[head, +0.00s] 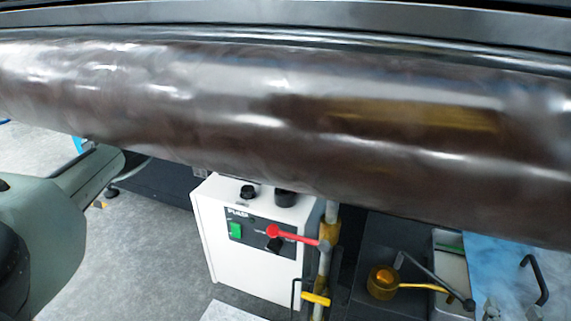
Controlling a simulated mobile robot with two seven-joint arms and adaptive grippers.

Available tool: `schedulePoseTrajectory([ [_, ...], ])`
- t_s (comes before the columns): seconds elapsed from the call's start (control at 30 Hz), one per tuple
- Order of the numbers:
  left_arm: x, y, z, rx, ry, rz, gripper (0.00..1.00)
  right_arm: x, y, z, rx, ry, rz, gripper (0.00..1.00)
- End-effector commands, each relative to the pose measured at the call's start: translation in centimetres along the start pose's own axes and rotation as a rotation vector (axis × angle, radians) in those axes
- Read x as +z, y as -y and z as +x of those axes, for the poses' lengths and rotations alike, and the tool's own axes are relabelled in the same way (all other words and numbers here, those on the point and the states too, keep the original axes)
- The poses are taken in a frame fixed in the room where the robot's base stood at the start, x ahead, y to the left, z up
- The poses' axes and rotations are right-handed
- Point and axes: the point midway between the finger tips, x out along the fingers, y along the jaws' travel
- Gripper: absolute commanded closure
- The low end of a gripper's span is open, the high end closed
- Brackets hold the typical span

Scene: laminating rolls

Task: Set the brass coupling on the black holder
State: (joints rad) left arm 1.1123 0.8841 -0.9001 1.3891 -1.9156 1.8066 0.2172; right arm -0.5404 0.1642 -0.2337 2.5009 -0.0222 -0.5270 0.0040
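A round brass piece (382,283), open at the top, sits on a dark surface at the lower right. A brass rod runs right from it. I cannot tell whether this is the brass coupling. Another brass-coloured fitting (328,233) is on an upright pipe beside the white pump box. I cannot make out the black holder for certain. Of my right gripper, only a small grey part (490,309) seems to show at the bottom edge, and its fingers cannot be read. My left gripper is out of view.
A large glossy dark roll (250,110) spans the view and hides much behind it. A white pump box (250,225) with a red lever (296,236) stands below. A grey tray (450,240) and a blue sheet (510,265) are at right.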

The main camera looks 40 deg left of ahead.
Motion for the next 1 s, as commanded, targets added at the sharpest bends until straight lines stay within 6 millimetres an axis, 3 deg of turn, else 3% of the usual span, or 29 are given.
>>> schedulePoseTrajectory([
  [0.7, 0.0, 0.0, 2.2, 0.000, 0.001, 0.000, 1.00, -8.0, 2.9, -1.4, -0.061, -0.406, 0.059, 0.60],
  [1.0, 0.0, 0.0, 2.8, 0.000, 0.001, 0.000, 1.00, -10.2, 3.5, -2.5, -0.075, -0.526, 0.080, 0.60],
])
